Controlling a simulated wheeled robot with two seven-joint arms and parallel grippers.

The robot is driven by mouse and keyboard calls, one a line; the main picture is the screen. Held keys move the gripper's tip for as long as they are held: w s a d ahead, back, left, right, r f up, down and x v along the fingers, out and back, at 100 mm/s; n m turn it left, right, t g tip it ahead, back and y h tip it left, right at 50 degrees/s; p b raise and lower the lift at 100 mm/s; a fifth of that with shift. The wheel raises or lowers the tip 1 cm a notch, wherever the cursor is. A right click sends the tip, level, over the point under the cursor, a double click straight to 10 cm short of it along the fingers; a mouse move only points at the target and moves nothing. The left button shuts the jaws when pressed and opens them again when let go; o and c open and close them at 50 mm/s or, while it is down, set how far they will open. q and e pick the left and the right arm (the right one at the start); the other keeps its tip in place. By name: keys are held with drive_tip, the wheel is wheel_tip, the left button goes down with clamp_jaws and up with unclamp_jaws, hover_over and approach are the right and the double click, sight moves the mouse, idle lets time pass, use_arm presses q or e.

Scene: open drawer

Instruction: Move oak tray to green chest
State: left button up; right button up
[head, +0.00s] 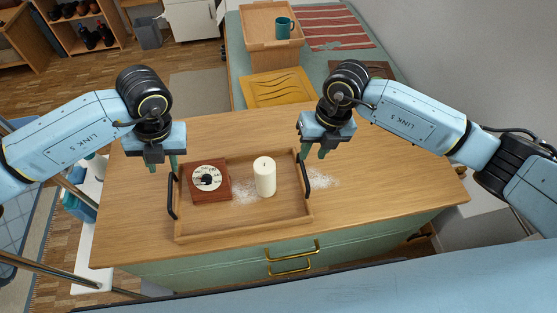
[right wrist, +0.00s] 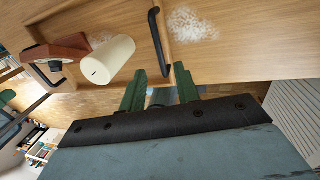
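The oak tray (head: 245,222) with two black handles lies on the near wooden top. It carries a red-brown box with a dial (head: 208,180) and a white candle (head: 265,176). My left gripper (head: 163,167) is open above the left handle (head: 173,196). My right gripper (head: 314,153) is open above the right handle (head: 304,173). In the right wrist view this handle (right wrist: 157,40) lies just beyond the parted fingertips, and neither finger grips it. A green-topped chest (head: 237,72) stands beyond the wooden top; the near cabinet also has a pale green front (head: 210,268).
White powder (head: 322,178) lies around the oak tray. The wooden top's right side is clear.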

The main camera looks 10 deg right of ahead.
drive_tip(key=shift+d+r, duration=0.15)
drive_tip(key=shift+r, duration=0.55)
drive_tip(key=shift+d+r, duration=0.15)
drive_tip(key=shift+r, duration=0.55)
